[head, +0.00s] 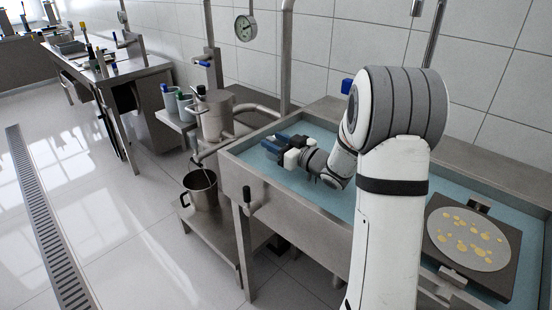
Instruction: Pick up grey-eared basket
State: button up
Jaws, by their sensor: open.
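My gripper (273,146) is over the blue-lined basin of the steel sink, left of my arm's elbow. It points left and looks small and dark here, with blue parts at its end; nothing is clearly seen between its fingers. No basket with grey ears can be made out for certain. Small grey containers stand on a side shelf left of the sink: one with a blue top piece (165,88) and one with a green top piece (182,96). My arm hides part of the basin.
A steel sink (232,160) holds a dark plate with a round, yellow-spotted disc (468,239) at right. A steel vessel (216,122) stands left of the sink. A pot (200,190) sits on the low shelf. A pressure gauge (245,28) is on the wall. Open floor lies left.

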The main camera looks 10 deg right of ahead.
aim_at(267, 138)
jog(key=x, duration=0.3)
jog(key=shift+w+a+f, duration=0.15)
jog(key=shift+w+a, duration=0.1)
jog(key=shift+w, duration=0.05)
grip_shut()
dwell(0.4)
